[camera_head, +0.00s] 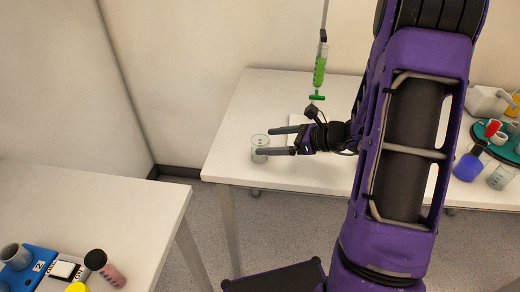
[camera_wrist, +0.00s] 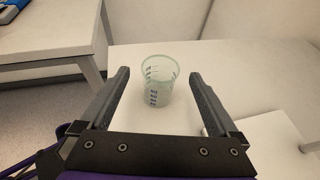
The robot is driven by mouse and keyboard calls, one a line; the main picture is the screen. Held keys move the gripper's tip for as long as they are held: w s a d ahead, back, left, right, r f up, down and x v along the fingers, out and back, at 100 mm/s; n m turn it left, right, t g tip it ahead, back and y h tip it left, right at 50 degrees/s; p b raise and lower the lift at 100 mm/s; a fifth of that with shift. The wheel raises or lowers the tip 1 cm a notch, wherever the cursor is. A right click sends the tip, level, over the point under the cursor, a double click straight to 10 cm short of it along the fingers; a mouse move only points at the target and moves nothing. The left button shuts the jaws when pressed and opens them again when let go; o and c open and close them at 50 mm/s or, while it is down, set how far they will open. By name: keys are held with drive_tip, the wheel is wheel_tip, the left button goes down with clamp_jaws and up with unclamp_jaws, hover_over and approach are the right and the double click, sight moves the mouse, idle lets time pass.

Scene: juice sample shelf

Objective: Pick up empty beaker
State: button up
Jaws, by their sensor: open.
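The empty beaker (camera_head: 260,148) is clear with a greenish tint and stands upright on the white table near its left edge. In the wrist view the beaker (camera_wrist: 158,82) shows dark graduation marks and no contents that I can see. My gripper (camera_head: 262,142) points left, with its two fingers apart at the beaker. In the wrist view my gripper (camera_wrist: 158,82) is open, with one finger on each side of the beaker and a visible gap on both sides. The beaker is not gripped.
A tube with green liquid (camera_head: 320,70) hangs on a stand behind my gripper. Another white table (camera_head: 130,205) stands at the left. A wall (camera_head: 200,50) rises behind.

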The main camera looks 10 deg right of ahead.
drive_tip(key=x, duration=0.6)
drive_tip(key=shift+w+a+f, duration=0.15)
drive_tip(key=shift+a, duration=0.05)
drive_tip(key=c, duration=1.4)
